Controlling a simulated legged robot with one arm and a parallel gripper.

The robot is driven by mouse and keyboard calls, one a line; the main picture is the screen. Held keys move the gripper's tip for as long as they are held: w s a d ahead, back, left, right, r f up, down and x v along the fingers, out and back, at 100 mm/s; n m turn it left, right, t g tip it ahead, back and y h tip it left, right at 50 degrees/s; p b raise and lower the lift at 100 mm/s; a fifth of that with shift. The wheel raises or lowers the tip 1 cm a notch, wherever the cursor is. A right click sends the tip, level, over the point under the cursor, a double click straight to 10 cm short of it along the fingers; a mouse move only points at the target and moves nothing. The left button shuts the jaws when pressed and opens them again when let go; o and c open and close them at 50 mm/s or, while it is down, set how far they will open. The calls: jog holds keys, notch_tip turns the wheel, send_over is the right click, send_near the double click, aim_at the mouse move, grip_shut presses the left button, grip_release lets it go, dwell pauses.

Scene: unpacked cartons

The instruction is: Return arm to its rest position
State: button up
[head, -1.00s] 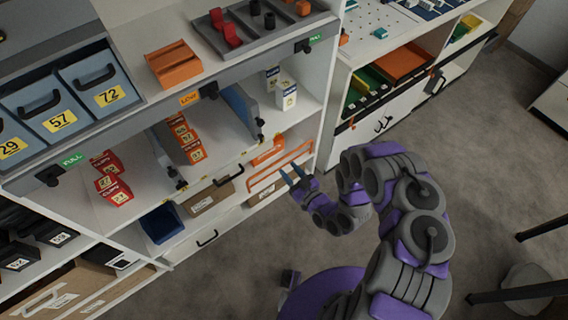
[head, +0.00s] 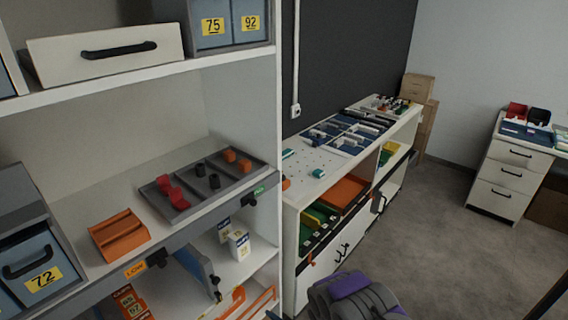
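My purple and grey arm shows only in part at the bottom edge of the head view, right of the shelf unit's post. My gripper is not visible in this view, so I cannot see its fingers or whether it holds anything. The tall white shelf unit (head: 284,160) stands on the left, close to the arm.
A low white cabinet (head: 300,195) with coloured trays stands behind the arm. The shelf holds an orange bin (head: 120,236), a grey tray (head: 203,182) and small white boxes (head: 239,244). A white drawer unit (head: 503,180) stands far right. Grey floor (head: 430,240) is clear between.

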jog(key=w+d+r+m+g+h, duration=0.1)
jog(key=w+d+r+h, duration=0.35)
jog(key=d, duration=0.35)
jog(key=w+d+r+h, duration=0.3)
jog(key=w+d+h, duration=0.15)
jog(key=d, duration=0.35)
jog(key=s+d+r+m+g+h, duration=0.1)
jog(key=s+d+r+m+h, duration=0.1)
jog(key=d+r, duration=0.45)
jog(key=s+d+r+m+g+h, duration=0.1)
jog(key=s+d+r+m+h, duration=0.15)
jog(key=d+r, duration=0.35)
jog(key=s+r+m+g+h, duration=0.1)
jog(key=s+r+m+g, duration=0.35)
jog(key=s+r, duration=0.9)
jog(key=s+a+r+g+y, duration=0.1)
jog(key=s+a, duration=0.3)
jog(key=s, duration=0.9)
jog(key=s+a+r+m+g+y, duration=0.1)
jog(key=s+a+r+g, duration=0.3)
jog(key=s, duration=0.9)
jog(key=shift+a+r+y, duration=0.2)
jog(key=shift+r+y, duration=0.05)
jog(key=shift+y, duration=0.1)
